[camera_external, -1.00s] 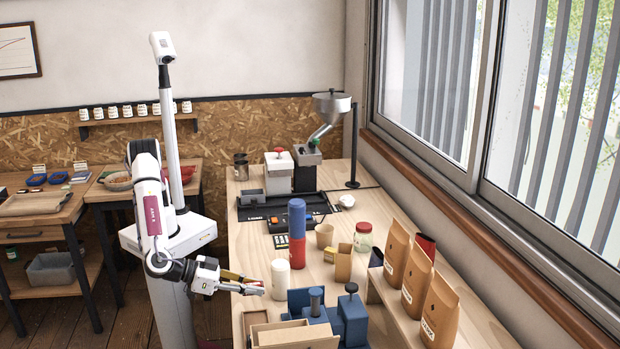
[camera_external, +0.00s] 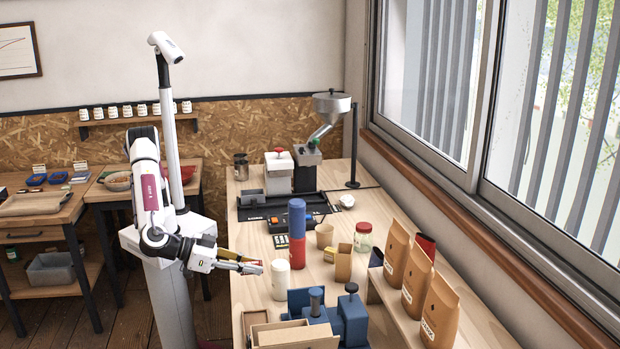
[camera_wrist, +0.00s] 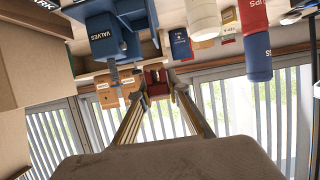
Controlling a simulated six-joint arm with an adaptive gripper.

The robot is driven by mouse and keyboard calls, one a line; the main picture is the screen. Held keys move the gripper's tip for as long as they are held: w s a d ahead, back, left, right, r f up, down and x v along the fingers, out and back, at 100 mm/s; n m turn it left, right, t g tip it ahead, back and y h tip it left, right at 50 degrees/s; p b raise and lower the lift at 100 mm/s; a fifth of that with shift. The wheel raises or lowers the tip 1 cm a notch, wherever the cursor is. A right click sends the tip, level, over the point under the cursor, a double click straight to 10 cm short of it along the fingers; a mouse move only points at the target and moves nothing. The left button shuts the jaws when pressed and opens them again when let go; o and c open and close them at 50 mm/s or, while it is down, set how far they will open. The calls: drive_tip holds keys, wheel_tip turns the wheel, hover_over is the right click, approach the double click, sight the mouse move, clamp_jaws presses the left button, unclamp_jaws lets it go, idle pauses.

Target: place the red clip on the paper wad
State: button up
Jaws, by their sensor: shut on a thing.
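The red clip (camera_external: 259,264) shows as a small red piece at the tip of my gripper (camera_external: 256,268). In the wrist view, the dark red clip (camera_wrist: 156,82) sits between the ends of my two long fingers, and my gripper (camera_wrist: 159,92) is shut on it. My gripper is held at the left edge of the bench, left of the white cylinder. The paper wad (camera_external: 347,201) is a small white crumpled lump on the bench, right of the black tray and well beyond the gripper. I cannot pick out the wad in the wrist view.
A white cylinder (camera_external: 280,279) and a tall blue and red stack (camera_external: 297,232) stand between gripper and wad. Blue blocks (camera_external: 350,312) and an open cardboard box (camera_external: 258,325) are nearer. A paper cup (camera_external: 324,236) and red-lidded jar (camera_external: 363,238) stand near the wad.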

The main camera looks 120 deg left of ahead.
wheel_tip(320, 180, up, 15)
drive_tip(key=w+a+f+n+g+y, duration=0.1)
drive_tip(key=w+a, duration=0.3)
drive_tip(key=a, duration=1.5)
drive_tip(key=w+a+f+n+g+y, duration=0.1)
drive_tip(key=w+a, duration=0.2)
drive_tip(key=a, duration=1.6)
drive_tip(key=r+n+g, duration=0.2)
hover_over(347, 198)
wheel_tip(347, 198, down, 18)
drive_tip(key=shift+w+d+f+y, duration=0.15)
drive_tip(key=shift+w+d+y, duration=0.05)
drive_tip(key=shift+y, duration=0.2)
drive_tip(key=shift+f, duration=0.1)
drive_tip(key=shift+n+g, duration=0.3)
drive_tip(key=shift+f, duration=3)
drive_tip(key=shift+f, duration=0.1)
